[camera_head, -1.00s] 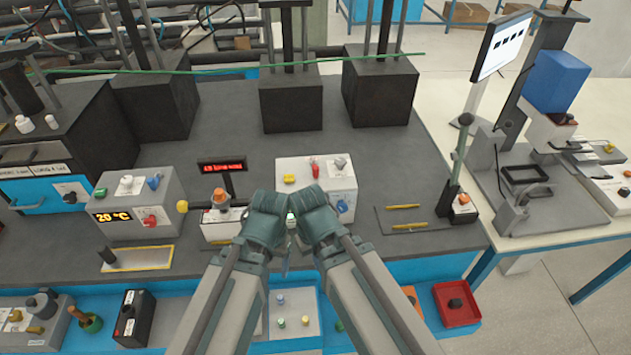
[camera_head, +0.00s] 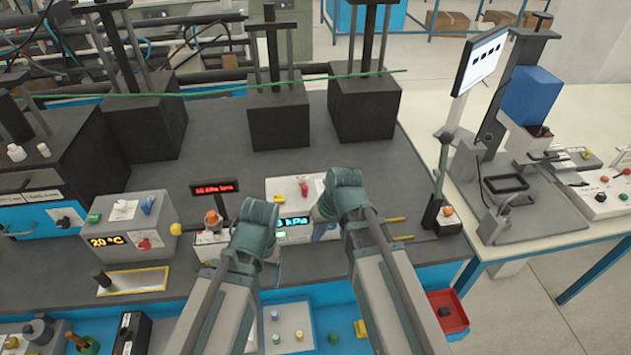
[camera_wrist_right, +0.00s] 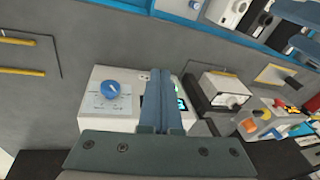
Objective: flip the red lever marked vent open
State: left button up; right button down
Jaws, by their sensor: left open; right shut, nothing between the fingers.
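A small red lever (camera_head: 304,190) stands on top of a white box (camera_head: 284,187) in the middle of the bench. Its marking is too small to read. A lit display ending in "kPa" (camera_head: 292,222) is on the box's front. My right gripper (camera_head: 326,232) is beside the box's right part, shut and empty. In the right wrist view its fingers (camera_wrist_right: 160,100) lie together across the white box, next to a blue knob (camera_wrist_right: 109,88); I cannot make out the red lever there. My left gripper (camera_head: 272,265) is open, in front and left of the box, with its fingers mostly hidden.
A small red-text display (camera_head: 214,187) on a post stands left of the box. A grey box reading 20 °C (camera_head: 128,222) is further left. Dark blocks (camera_head: 290,112) stand behind, with bare bench between.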

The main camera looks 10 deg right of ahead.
jog(key=w+d+r+m+t+y+p, duration=0.2)
jog(key=w+d+r+t+p, duration=0.2)
jog(key=w+d+r, duration=0.5)
jog(key=shift+w+d+m, duration=0.3)
jog(key=shift+w+d, duration=0.35)
jog(key=shift+w, duration=0.15)
jog(key=b+x, duration=0.8)
jog(key=x, duration=0.2)
jog(key=a, duration=0.3)
jog(key=shift+w+r, duration=0.1)
jog(key=shift+w, duration=0.2)
jog(key=shift+w+a, duration=0.1)
jog(key=shift+a, duration=0.55)
jog(key=shift+a, duration=0.1)
